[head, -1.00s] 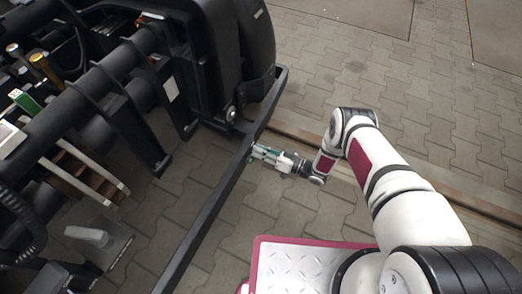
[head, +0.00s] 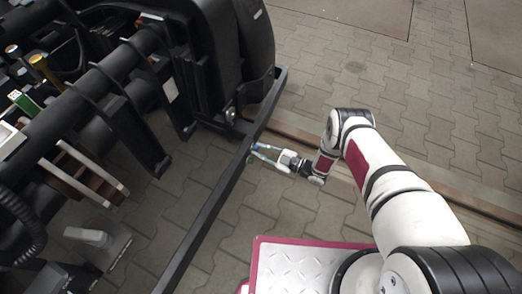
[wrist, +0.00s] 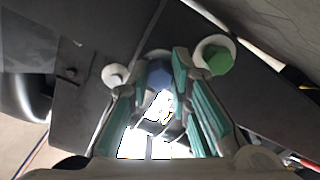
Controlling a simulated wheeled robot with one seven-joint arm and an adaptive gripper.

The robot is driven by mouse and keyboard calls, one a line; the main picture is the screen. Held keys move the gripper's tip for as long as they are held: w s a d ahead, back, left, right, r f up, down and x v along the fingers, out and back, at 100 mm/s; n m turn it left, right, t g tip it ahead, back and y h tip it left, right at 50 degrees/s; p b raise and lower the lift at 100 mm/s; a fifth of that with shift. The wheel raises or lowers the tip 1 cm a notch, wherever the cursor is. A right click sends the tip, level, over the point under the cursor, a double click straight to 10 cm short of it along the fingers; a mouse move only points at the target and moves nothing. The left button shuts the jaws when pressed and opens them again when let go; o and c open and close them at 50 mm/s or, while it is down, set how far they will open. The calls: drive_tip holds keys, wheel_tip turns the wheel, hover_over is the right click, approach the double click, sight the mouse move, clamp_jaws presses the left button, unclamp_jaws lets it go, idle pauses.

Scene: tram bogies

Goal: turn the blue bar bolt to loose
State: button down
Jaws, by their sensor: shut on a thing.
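The blue bar bolt (wrist: 160,74) has a hexagonal head and sits in a dark bar (head: 215,192), in the middle of the wrist view. My gripper (wrist: 163,75) is shut on the blue bolt, with one teal-padded finger on each side of its head. A green bolt (wrist: 218,60) sits to the right of the blue one. A white bolt (wrist: 115,75) sits to the left. Both are outside the fingers.
The black bogie frame (head: 205,60) fills the upper left of the head view. A grey lever-like part (head: 87,236) and a brown slatted part (head: 85,172) lie behind the bar. Paved floor and a rail (head: 440,195) lie to the right.

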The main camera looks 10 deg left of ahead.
drive_tip(key=shift+d+r+n, duration=0.1)
drive_tip(key=shift+n, duration=4.9)
drive_tip(key=c, duration=1.5)
unclamp_jaws()
drive_tip(key=shift+o, duration=0.2)
drive_tip(key=shift+d, duration=0.1)
drive_tip(key=v, duration=1.1)
drive_tip(key=shift+d, duration=0.35)
drive_tip(key=shift+r, duration=0.1)
